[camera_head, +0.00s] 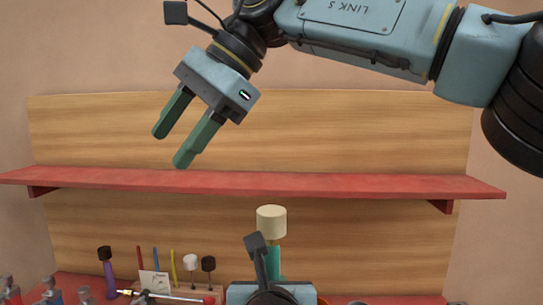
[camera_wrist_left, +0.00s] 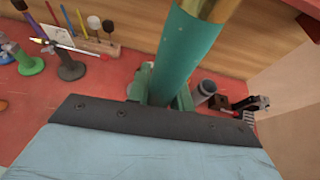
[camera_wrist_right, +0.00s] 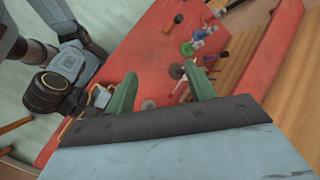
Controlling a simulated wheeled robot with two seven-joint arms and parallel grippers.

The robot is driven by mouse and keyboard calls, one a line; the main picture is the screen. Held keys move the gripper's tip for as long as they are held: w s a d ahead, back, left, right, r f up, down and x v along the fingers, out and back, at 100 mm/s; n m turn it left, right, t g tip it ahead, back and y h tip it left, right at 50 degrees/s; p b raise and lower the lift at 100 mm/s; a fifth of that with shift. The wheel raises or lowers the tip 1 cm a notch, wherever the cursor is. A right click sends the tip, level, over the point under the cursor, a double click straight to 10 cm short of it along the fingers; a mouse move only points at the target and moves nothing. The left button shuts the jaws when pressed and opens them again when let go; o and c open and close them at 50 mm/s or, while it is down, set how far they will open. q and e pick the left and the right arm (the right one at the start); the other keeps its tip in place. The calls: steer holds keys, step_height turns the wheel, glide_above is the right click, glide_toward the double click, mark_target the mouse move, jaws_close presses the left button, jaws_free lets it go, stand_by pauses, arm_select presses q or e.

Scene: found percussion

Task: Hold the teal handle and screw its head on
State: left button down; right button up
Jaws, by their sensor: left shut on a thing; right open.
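The teal handle (camera_head: 274,262) stands upright near the middle bottom of the head view. A cream cylindrical head (camera_head: 271,221) sits at its top; I cannot tell how tightly. In the left wrist view the teal handle (camera_wrist_left: 188,45) rises between the green fingers of my left gripper (camera_wrist_left: 162,92), which is shut on it. A brass-coloured part (camera_wrist_left: 212,8) shows at its upper end. My left wrist hides the lower handle in the head view. My right gripper (camera_head: 171,147) is open and empty, up and left of the cream head, in front of the back board.
A red shelf (camera_head: 260,183) crosses the wooden back board. Below it are a purple-handled mallet (camera_head: 109,270), a holder with small mallets (camera_wrist_left: 98,42), and several small items on the red bench (camera_wrist_right: 135,75). A grey cylinder (camera_wrist_left: 205,90) stands right of the handle.

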mark_target(272, 210)
steer(key=d+f+n+h, duration=0.1)
steer(key=d+n+h, duration=0.1)
steer(key=d, duration=0.1)
steer(key=d+f+n+h, duration=0.1)
steer(key=d+n+h, duration=0.1)
steer(key=d, duration=0.2)
steer(key=w+d+f+n+h, duration=0.1)
steer(key=d+n+h, duration=0.1)
steer(key=d+h, duration=0.1)
steer(key=shift+w+d+f+t, duration=0.1)
steer(key=shift+d+f+t, duration=0.05)
steer(key=shift+d+t, duration=0.3)
steer(key=shift+d+n+h, duration=0.3)
steer(key=shift+d+n, duration=0.2)
steer(key=shift+d, duration=0.05)
steer(key=shift+f, duration=4.05)
